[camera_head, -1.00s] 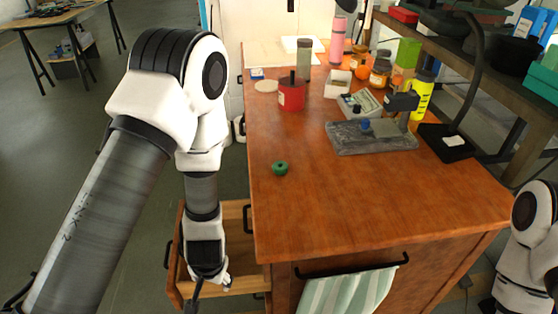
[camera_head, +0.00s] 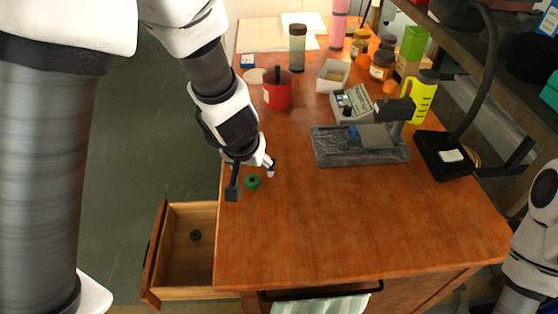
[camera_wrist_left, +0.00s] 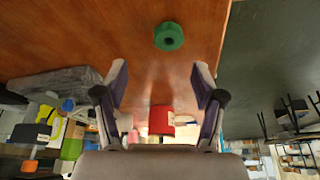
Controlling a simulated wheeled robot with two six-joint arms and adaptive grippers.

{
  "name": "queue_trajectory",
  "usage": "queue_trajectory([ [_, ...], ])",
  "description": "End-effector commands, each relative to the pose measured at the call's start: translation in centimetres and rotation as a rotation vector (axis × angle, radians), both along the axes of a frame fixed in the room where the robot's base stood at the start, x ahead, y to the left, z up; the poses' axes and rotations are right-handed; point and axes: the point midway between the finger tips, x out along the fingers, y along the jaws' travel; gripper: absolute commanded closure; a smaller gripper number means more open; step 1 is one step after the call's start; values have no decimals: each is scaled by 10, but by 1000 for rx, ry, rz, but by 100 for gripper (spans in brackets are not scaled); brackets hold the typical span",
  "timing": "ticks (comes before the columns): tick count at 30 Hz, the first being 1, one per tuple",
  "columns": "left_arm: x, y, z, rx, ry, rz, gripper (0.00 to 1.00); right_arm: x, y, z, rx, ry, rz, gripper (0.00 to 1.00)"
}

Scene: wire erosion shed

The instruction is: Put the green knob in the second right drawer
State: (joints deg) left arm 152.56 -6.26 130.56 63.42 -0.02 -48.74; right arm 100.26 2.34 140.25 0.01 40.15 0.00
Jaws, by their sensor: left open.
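The green knob (camera_head: 252,181) lies on the wooden table top near its left edge. It also shows in the left wrist view (camera_wrist_left: 168,36), beyond the fingertips. My left gripper (camera_head: 252,180) is open and empty, above the table close to the knob; its fingers (camera_wrist_left: 160,75) are spread apart in the left wrist view. A drawer (camera_head: 190,262) at the left side of the table is pulled out, with a small dark round object (camera_head: 195,235) inside. Of my right arm only a white and dark part shows at the right edge; its gripper is out of view.
A red pot (camera_head: 277,92), a white box (camera_head: 333,76) and a stand on a grey stone slab (camera_head: 335,150) stand farther back. A lamp with a black base (camera_head: 443,155) and a yellow bottle (camera_head: 421,98) are at the right.

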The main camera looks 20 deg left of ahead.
Motion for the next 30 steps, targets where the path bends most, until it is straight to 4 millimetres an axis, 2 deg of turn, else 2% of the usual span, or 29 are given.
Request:
queue_trajectory([
  [8,11,4,-34,-1,1,3,31,-2,0,-23,0,4,1,62],
  [15,25,11,-72,0,1,1,31,-2,1,-49,0,3,1,62],
  [23,27,12,-72,1,0,1,31,-2,0,-47,0,3,1,62],
  [24,27,12,-72,1,0,1,45,-2,0,-47,0,3,1,62],
  [28,27,12,-72,1,0,1,91,-2,0,-47,0,3,1,62],
  [30,27,12,-72,1,0,1,93,-2,0,-47,0,3,1,62],
])
